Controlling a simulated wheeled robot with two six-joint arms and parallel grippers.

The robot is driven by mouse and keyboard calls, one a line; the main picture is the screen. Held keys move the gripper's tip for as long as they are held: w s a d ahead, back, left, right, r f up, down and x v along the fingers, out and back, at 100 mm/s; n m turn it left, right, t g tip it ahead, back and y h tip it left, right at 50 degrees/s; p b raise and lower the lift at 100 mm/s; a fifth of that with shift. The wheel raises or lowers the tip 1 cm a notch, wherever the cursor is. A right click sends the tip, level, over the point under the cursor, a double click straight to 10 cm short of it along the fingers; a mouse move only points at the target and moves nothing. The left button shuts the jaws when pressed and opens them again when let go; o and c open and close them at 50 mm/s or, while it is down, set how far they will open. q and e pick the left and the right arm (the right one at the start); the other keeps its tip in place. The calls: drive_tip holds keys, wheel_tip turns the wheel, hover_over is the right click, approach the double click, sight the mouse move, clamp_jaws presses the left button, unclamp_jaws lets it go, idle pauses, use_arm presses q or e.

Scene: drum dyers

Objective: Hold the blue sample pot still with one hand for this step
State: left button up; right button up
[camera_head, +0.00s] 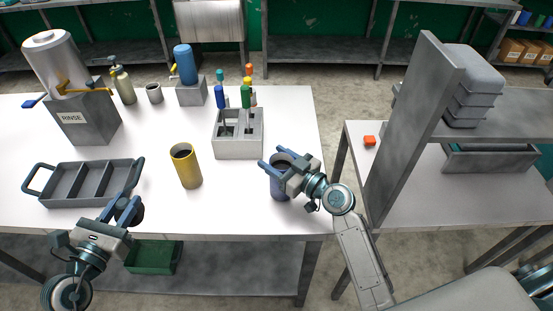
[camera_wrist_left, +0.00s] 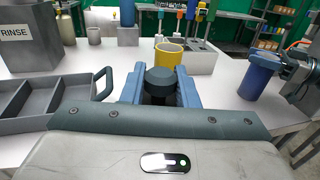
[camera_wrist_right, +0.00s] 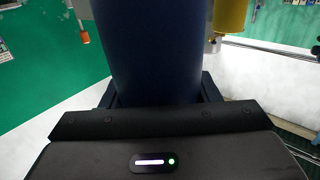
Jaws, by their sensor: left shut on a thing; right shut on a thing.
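The blue sample pot (camera_head: 279,189) stands upright on the white table near its front right corner. My right gripper (camera_head: 276,165) is shut on it from the right, with the fingers around its upper part. In the right wrist view the pot (camera_wrist_right: 155,50) fills the space between the fingers. It also shows in the left wrist view (camera_wrist_left: 257,78). My left gripper (camera_head: 129,207) is by the right end of the grey tray, well left of the pot. It is shut on a dark round piece (camera_wrist_left: 160,82), whose kind I cannot tell.
A yellow pot (camera_head: 186,168) stands between my grippers. A grey divided tray (camera_head: 82,165) lies at the left. A grey block with coloured-handled tools (camera_head: 238,148) stands behind the pots. The rinse drum (camera_head: 52,62) is at the back left. A grey upright panel (camera_head: 412,130) rises at the right.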

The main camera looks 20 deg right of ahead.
idle(0.4)
drive_tip(key=o, duration=0.9)
drive_tip(key=v, duration=1.2)
drive_tip(key=shift+s, duration=0.1)
drive_tip(key=shift+f, duration=0.1)
